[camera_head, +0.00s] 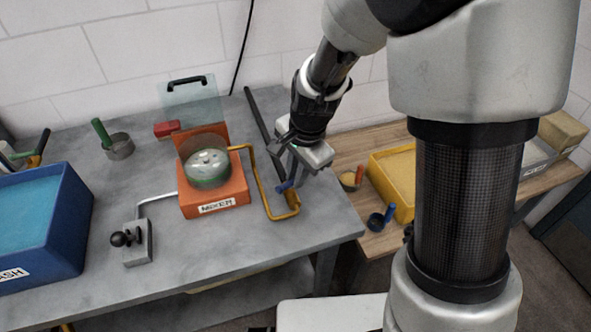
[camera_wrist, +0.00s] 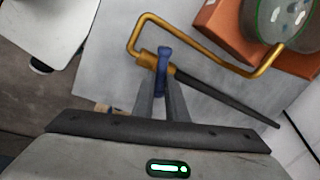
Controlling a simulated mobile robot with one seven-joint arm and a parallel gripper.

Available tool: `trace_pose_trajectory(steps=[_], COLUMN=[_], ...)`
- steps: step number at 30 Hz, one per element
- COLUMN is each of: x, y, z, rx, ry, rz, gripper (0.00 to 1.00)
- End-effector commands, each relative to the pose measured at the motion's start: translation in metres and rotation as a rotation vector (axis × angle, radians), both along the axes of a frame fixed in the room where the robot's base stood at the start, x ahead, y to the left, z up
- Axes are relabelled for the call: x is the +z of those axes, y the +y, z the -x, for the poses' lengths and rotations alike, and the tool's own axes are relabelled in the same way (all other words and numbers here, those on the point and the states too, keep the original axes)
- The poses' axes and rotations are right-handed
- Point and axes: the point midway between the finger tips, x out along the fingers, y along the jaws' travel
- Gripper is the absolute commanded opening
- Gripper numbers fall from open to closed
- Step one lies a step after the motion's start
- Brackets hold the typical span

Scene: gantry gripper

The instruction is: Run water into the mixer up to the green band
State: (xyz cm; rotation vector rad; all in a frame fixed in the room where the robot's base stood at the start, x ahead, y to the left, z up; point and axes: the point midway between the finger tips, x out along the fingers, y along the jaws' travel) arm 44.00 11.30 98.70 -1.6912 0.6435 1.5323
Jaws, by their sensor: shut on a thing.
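The mixer (camera_head: 213,195) is an orange box with a label, standing mid-table. A clear bowl (camera_head: 207,168) with a green band sits in it and holds pale lumps; I cannot tell the water level. A bent yellow pipe (camera_head: 268,190) runs from the bowl to a brass valve body (camera_wrist: 146,62) on a dark pipe (camera_wrist: 228,95). My gripper (camera_wrist: 163,88) points down at the valve and is shut on its blue handle (camera_wrist: 163,58). The bowl is cut off in the wrist view.
A grey lever block (camera_head: 136,243) with black knobs stands front left. A blue bin (camera_head: 62,235) holds blue liquid at the left. A green-handled pot (camera_head: 119,147), a red block (camera_head: 167,128) and a clear panel (camera_head: 190,100) are behind. A yellow bin (camera_head: 377,168) stands on the wooden table at right.

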Motion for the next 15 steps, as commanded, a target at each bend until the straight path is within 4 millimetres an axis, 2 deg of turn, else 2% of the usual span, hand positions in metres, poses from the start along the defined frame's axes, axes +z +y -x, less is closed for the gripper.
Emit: trace_pose_trajectory(steps=[1,15], x=[0.0044,0.0033], y=[0.0006,0.0005], z=[0.0015,0.0048], rx=[-0.032,-0.318], ry=[0.003,0.001], rz=[0.001,0.0], gripper=[0.0,0.0])
